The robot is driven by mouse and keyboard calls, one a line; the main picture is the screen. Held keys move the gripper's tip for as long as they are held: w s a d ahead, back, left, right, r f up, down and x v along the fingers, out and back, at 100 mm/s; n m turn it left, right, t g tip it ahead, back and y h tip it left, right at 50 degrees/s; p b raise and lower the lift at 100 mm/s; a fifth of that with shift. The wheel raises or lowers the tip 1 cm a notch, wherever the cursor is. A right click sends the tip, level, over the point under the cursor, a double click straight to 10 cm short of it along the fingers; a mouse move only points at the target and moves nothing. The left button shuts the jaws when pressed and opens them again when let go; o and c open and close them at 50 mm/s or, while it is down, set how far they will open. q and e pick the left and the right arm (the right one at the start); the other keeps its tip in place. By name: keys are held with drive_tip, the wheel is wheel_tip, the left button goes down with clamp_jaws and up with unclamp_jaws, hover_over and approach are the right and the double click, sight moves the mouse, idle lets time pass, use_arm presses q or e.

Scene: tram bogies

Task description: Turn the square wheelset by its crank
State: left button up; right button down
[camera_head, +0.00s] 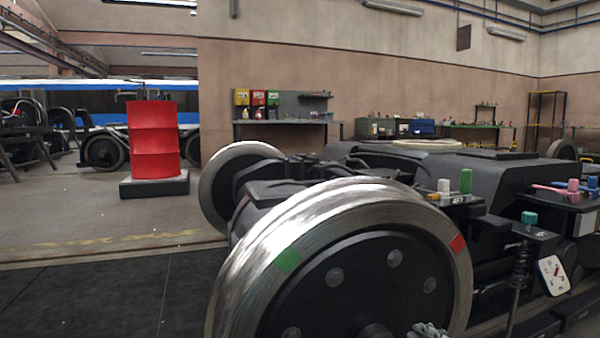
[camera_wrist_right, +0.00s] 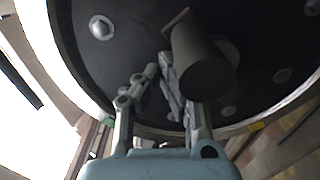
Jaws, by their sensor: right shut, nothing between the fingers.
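The wheelset's near wheel (camera_head: 300,215) has a bright steel rim, a dark face with round bolts, a green mark (camera_head: 289,261) and a red mark (camera_head: 457,244). Its lower part is cut off by the picture edge. My right gripper (camera_head: 428,331) shows at the bottom edge in front of this wheel. In the right wrist view, my right gripper (camera_wrist_right: 163,72) is shut and empty, close to the dark wheel face. A dark cylindrical peg (camera_wrist_right: 203,62), which looks like the crank handle, sticks out just right of the fingertips. I cannot tell whether they touch. My left gripper is out of view.
The dark bogie frame (camera_head: 500,185) extends behind and right of the wheel, carrying coloured caps. A spring post (camera_head: 519,265) and a white dial plate (camera_head: 554,275) stand right of the wheel. The floor at left (camera_head: 100,290) is clear.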

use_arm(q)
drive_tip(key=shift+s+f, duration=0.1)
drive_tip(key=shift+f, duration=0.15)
use_arm(e)
drive_tip(key=shift+w+d+f, duration=0.15)
drive_tip(key=shift+w+d, duration=0.05)
drive_tip(key=shift+d, duration=0.35)
use_arm(q)
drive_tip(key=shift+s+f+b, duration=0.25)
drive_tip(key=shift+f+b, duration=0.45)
drive_tip(key=shift+b, duration=0.05)
use_arm(e)
drive_tip(key=shift+w+d+f, duration=0.2)
drive_tip(key=shift+d+f, duration=0.35)
drive_tip(key=shift+d, duration=0.1)
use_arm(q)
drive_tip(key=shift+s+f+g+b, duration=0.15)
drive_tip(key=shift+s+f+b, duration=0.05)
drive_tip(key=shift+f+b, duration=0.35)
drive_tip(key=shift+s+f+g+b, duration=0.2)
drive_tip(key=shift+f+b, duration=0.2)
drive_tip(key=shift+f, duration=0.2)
use_arm(e)
drive_tip(key=shift+w+d+f, duration=0.3)
drive_tip(key=shift+d+f, duration=0.45)
drive_tip(key=shift+f, duration=0.2)
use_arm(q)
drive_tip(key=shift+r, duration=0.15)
use_arm(e)
drive_tip(key=shift+r, duration=0.15)
